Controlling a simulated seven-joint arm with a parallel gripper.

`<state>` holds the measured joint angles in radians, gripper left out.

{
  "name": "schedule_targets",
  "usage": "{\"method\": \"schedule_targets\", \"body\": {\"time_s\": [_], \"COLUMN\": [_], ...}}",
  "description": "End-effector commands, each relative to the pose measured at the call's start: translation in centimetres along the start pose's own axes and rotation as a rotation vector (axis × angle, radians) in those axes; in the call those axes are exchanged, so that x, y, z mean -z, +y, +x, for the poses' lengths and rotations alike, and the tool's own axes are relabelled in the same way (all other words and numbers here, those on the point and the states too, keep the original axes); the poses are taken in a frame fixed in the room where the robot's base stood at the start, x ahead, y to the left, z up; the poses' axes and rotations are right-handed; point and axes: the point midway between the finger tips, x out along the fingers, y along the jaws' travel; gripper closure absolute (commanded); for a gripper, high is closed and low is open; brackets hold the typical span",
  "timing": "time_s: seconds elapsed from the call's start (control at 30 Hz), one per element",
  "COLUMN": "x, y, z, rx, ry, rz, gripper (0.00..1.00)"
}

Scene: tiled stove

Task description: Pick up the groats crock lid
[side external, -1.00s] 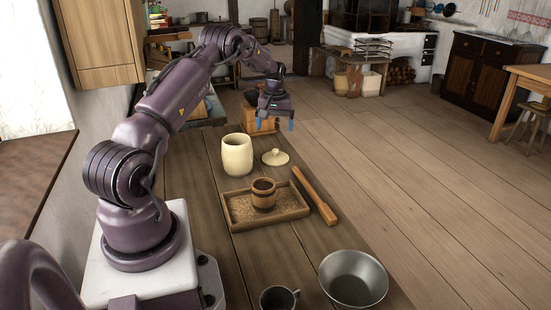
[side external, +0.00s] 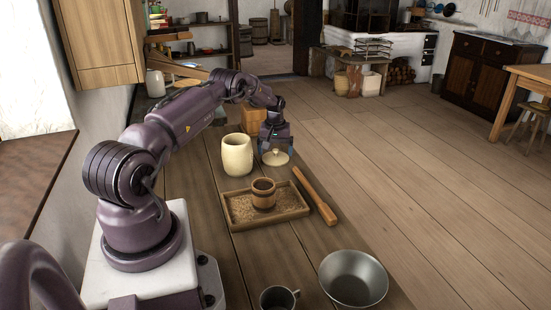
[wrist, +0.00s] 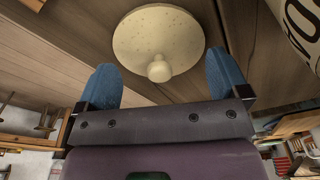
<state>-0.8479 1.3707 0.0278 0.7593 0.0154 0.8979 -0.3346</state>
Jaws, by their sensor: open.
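The cream crock lid (side external: 275,158) with a round knob lies flat on the wooden table, to the right of the open cream crock (side external: 237,155). In the wrist view the speckled lid (wrist: 158,42) shows ahead of the fingers, its knob (wrist: 159,68) pointing toward me. My gripper (side external: 275,152) is just above the lid and partly covers it in the side view. Its blue fingers (wrist: 162,88) are open, one on each side of the knob's line, with nothing between them. I cannot tell the exact height of the fingertips over the knob.
A wooden tray (side external: 237,222) of grain holds a small wooden cup (side external: 263,193). A metal bowl (side external: 353,278) and a mug (side external: 279,298) stand nearer. A wooden box (side external: 254,119) stands behind the crock.

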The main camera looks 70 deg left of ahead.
Motion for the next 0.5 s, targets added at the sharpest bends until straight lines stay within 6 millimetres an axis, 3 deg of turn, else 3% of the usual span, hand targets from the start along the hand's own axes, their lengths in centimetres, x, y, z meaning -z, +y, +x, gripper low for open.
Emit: {"method": "schedule_targets", "body": {"time_s": [0.33, 0.5], "x": [0.02, 0.01], "y": [0.01, 0.01], "z": [0.94, 0.93], "rx": [-0.001, -0.001], "ry": [0.001, 0.001], "rz": [-0.001, -0.001], "gripper": [0.07, 0.46]}}
